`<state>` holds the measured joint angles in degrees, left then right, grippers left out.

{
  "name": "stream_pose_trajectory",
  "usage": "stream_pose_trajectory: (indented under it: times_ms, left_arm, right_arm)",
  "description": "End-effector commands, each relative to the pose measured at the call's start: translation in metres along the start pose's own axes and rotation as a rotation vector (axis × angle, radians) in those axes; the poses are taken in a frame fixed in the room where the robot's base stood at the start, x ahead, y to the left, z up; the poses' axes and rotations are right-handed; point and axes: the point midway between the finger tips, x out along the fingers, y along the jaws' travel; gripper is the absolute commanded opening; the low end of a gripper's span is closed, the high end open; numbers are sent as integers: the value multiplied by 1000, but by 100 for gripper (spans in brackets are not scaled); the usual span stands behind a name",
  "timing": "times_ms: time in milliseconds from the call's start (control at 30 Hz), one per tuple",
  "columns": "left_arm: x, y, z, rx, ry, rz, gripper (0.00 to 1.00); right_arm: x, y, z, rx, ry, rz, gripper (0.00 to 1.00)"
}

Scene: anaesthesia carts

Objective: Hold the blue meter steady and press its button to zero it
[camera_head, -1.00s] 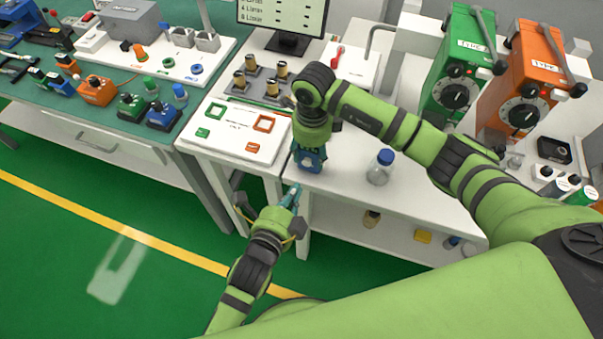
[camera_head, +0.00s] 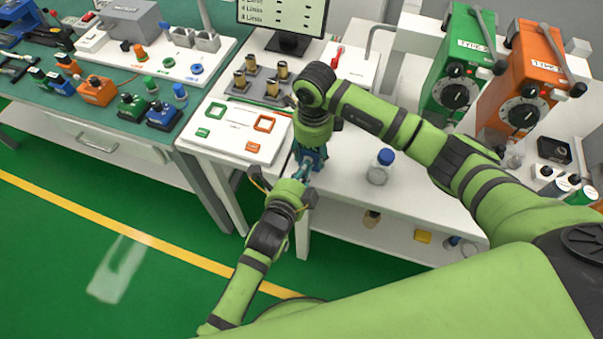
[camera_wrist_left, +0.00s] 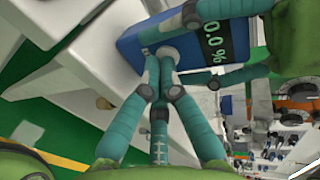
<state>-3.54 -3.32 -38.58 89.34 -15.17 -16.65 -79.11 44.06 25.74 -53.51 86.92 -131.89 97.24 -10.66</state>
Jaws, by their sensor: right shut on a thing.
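The blue meter (camera_wrist_left: 132,46) fills the upper middle of the left wrist view, and its display (camera_wrist_left: 213,40) reads 0.0%. My right gripper (camera_wrist_left: 203,48) is shut on the meter, with one finger along each side; in the head view it (camera_head: 313,152) points down at the front edge of the white table. My left gripper (camera_wrist_left: 158,62) is shut and empty, its fingertips together at the round grey button (camera_wrist_left: 167,53) on the meter's face. They look in contact, but I cannot tell if the button is pressed in. In the head view my left gripper (camera_head: 303,170) hides much of the meter.
A blue-capped bottle (camera_head: 379,167) stands on the white table right of the grippers. A white panel with green and orange squares (camera_head: 232,135) lies to the left. Green (camera_head: 452,75) and orange (camera_head: 520,90) machines stand at the back right.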

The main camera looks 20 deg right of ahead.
Motion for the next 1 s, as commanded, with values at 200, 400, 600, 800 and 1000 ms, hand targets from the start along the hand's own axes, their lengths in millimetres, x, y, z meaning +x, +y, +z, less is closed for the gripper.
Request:
stream_pose_trajectory:
  times_ms: [200, 400, 600, 800, 1000]
  left_arm:
    - [3, -2, 1, 0, -2, -3, 0]
    - [-1, -1, 1, 0, -2, -3, 0]
    - [-33, 11, 0, 1, -1, 0, 0]
    - [-79, 12, -1, 2, 0, 0, 0]
    - [-117, 12, -1, 1, 0, 0, 0]
  right_arm:
    - [4, 10, 2, -16, 2, 22, 6]
    - [3, 11, 3, -19, 1, 23, 6]
    - [3, 10, 2, -17, 1, 22, 5]
    - [3, 9, 1, -14, 3, 19, 1]
    - [3, 7, 0, -11, 5, 16, 1]
